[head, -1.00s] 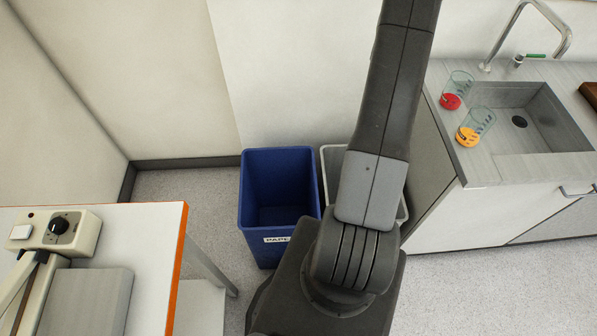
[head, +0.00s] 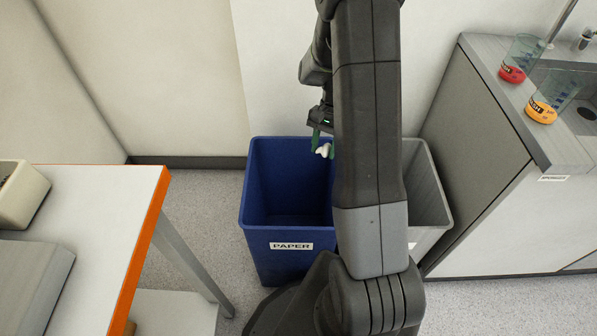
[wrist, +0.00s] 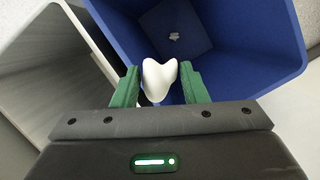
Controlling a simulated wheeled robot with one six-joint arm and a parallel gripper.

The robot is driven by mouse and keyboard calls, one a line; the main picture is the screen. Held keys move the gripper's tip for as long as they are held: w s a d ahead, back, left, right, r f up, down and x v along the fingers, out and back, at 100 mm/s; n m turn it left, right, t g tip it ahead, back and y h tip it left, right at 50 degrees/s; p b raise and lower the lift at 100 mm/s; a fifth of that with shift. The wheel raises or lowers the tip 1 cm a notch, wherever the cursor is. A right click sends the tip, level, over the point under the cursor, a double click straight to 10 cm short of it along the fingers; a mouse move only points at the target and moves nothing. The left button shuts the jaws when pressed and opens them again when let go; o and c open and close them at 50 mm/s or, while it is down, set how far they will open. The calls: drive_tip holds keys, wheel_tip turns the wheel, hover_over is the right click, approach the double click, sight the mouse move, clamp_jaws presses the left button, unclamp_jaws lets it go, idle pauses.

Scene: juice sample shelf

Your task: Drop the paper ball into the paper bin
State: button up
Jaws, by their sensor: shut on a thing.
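The paper ball (head: 322,150) is white, smooth-looking and lobed. It is held between the green fingers of my gripper (head: 322,138), above the right part of the blue bin's opening. In the wrist view the paper ball (wrist: 160,80) sits between the two fingertips (wrist: 159,76), with the bin's inside behind it. The blue paper bin (head: 262,215) stands on the floor, with a PAPER label (head: 291,246) on its front. My arm hides part of its right side. It also shows in the wrist view (wrist: 245,50).
A grey bin (head: 428,185) stands right beside the blue one, partly behind my arm. An orange-edged table (head: 95,195) is at left, a sink counter (head: 490,190) with two beakers at right.

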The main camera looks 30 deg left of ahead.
drive_tip(key=s+a+f+b, duration=0.5)
drive_tip(key=f+b, duration=0.3)
drive_tip(key=shift+s+f, duration=0.25)
drive_tip(key=shift+f, duration=0.15)
drive_tip(key=o, duration=1)
drive_tip(key=shift+o, duration=0.2)
drive_tip(key=p+v, duration=0.4)
drive_tip(key=v, duration=0.9)
drive_tip(key=shift+r, duration=0.4)
